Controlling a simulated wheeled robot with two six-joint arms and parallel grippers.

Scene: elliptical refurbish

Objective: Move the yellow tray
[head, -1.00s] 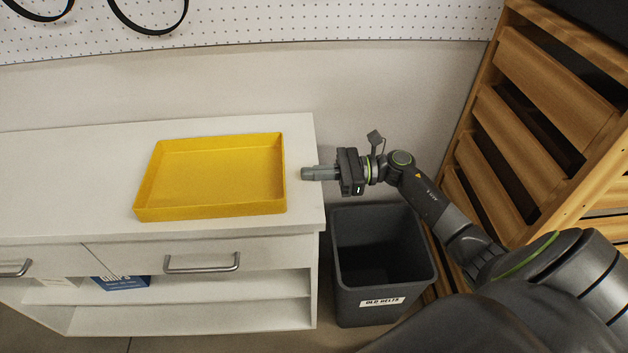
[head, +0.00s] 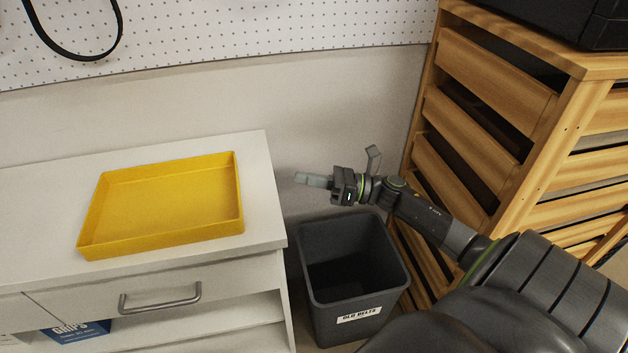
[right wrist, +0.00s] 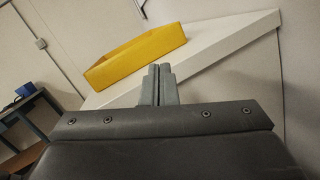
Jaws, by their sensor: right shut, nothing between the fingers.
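The yellow tray (head: 165,207) lies flat and empty on the white counter, close to the counter's right end, in the head view. It also shows in the right wrist view (right wrist: 135,58), beyond my fingertips. My right gripper (head: 300,179) is shut and empty. It is in the air just past the counter's right end, to the right of the tray and apart from it. Its closed fingers also show in the right wrist view (right wrist: 159,80). My left gripper is not in view.
The white counter (head: 258,165) has a drawer and open shelf below, with a blue box (head: 75,331). A grey bin (head: 350,262) labelled "OLD BELTS" stands right of it. A slatted wooden crate unit (head: 490,120) is at the right. A belt (head: 75,30) hangs on the pegboard.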

